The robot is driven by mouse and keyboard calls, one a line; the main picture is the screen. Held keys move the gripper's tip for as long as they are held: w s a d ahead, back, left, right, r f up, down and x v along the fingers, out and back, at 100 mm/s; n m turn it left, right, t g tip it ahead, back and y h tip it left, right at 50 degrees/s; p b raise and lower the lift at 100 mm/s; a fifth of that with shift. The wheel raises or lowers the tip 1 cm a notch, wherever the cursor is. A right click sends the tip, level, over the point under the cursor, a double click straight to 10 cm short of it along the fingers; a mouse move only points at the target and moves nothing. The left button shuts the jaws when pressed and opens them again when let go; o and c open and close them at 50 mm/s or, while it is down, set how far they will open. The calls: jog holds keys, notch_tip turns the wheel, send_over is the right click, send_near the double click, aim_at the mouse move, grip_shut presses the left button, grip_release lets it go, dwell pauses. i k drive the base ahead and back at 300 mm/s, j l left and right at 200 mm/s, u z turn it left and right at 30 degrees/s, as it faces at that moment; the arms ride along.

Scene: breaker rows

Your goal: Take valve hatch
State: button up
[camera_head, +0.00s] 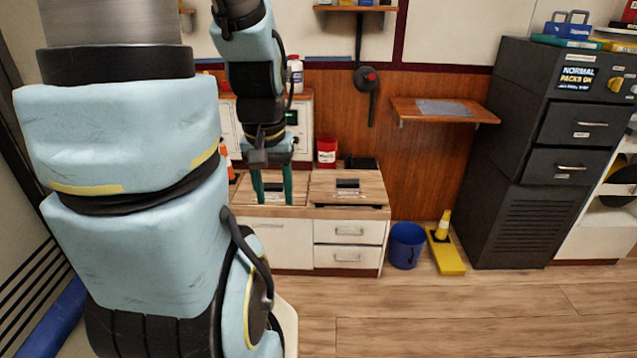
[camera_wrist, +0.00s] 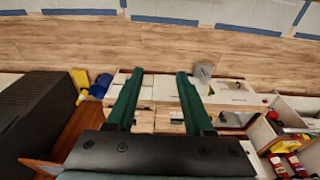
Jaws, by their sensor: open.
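Two wooden hatch panels are set in the counter top, the left panel (camera_head: 298,196) and the right panel (camera_head: 362,194); I cannot tell which is the valve hatch. A dark handle (camera_head: 347,183) shows on the right panel, and a dark part shows on the left one behind my fingers. My gripper (camera_head: 275,201) points down over the left panel, its two green fingers apart with nothing held. In the wrist view my gripper (camera_wrist: 160,74) also shows spread fingers, with the counter beyond; I cannot tell its height above the panel.
The white drawer cabinet (camera_head: 347,231) carries the counter. A red container (camera_head: 327,150) stands at its back. A blue bucket (camera_head: 407,246) and yellow stand (camera_head: 447,255) are on the floor to the right. A wooden shelf (camera_head: 480,112) and dark cabinet (camera_head: 510,215) are farther right. Floor in front is clear.

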aim_at(328, 187)
jog(key=i+l+u, duration=0.3)
jog(key=i, duration=0.15)
jog(key=i+l+u, duration=0.35)
jog(key=i+l, duration=0.8)
